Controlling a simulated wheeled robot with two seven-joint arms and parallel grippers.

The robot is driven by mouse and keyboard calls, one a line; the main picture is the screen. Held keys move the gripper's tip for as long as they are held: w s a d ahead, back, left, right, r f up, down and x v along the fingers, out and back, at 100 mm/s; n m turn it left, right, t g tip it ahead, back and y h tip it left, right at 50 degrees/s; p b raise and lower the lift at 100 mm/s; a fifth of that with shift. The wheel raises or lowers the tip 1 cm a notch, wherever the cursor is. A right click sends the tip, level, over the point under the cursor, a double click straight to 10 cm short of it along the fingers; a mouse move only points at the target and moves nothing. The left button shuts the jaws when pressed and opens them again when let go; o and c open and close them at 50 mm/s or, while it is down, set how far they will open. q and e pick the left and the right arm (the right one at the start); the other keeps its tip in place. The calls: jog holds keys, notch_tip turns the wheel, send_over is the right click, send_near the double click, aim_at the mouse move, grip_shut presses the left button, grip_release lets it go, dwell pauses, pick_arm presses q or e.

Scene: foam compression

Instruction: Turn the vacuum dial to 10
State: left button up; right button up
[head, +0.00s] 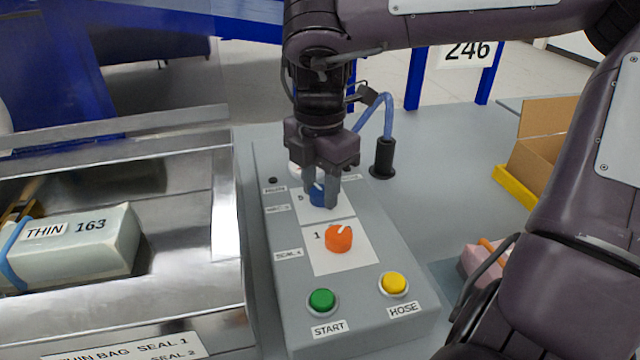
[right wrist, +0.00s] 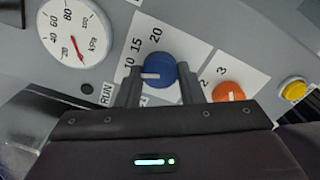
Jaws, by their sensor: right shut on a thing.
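The blue vacuum dial (head: 317,195) sits on a white scale plate on the grey control panel (head: 275,232). My right gripper (head: 322,196) comes down from above and is shut on the dial, one finger on each side. In the right wrist view, the blue dial (right wrist: 160,72) is between the two fingers of the right gripper (right wrist: 159,80). Its white pointer mark points left, toward the side where 10 is printed. 15 and 20 also show above it; the lower scale is hidden behind the gripper. My left gripper is out of view.
An orange dial (head: 339,238) sits just in front, with a green START button (head: 322,301) and a yellow HOSE button (head: 394,284) nearer. A round kPa gauge (right wrist: 78,32) shows in the right wrist view. A steel chamber (head: 228,215) holding a THIN 163 block (head: 85,246) stands left.

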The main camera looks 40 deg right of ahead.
aim_at(320, 190)
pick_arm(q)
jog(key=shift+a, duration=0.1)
pick_arm(e)
jog(key=o, duration=1)
jog(key=shift+r, duration=0.1)
jog(key=shift+r, duration=0.35)
notch_tip(320, 190, up, 6)
jog(key=shift+r+p, duration=0.2)
jog(key=shift+p, duration=0.35)
jog(key=shift+r, duration=0.25)
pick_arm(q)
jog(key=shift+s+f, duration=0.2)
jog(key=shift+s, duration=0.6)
